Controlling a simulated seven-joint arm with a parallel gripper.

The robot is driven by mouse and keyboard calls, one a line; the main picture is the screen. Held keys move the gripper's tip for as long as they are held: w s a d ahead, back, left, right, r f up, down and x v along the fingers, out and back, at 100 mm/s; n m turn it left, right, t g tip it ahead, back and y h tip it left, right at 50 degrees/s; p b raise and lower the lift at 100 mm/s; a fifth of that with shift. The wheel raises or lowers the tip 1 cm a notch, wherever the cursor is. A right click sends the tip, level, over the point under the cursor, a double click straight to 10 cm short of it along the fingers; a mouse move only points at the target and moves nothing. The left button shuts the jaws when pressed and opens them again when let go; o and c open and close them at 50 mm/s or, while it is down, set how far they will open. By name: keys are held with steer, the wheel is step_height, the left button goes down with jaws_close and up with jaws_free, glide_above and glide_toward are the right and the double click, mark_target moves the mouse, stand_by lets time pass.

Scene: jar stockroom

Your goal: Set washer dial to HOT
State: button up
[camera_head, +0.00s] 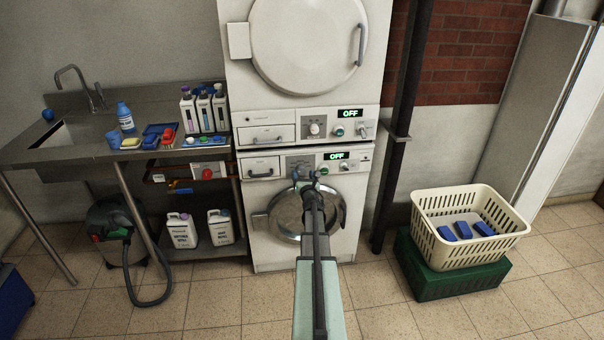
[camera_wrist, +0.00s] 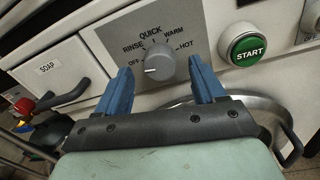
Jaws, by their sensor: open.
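The washer (camera_head: 262,229) is the lower of two stacked white machines in the head view, and its small display (camera_head: 337,156) reads OFF. In the wrist view its grey round dial (camera_wrist: 159,62) sits on a grey panel marked OFF, RINSE, QUICK, WARM and HOT. The dial's pale pointer line points left and slightly down, towards OFF. My gripper (camera_wrist: 158,82) is open, with one blue finger on each side of the dial and visible gaps between. I cannot tell how far the fingertips are from the panel. In the head view my arm hides much of the dial.
A green START button (camera_wrist: 248,50) is right of the dial, and a SOAP drawer (camera_wrist: 56,72) is left. The round door (camera_head: 283,214) is below. The upper machine (camera_head: 262,113) has a similar panel. A cream basket (camera_head: 473,262) stands to the right on a green crate (camera_head: 455,285).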

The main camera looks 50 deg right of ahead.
mark_target(301, 170)
steer(key=shift+x, duration=1.4)
steer(key=c, duration=1.1)
steer(key=shift+o, duration=0.2)
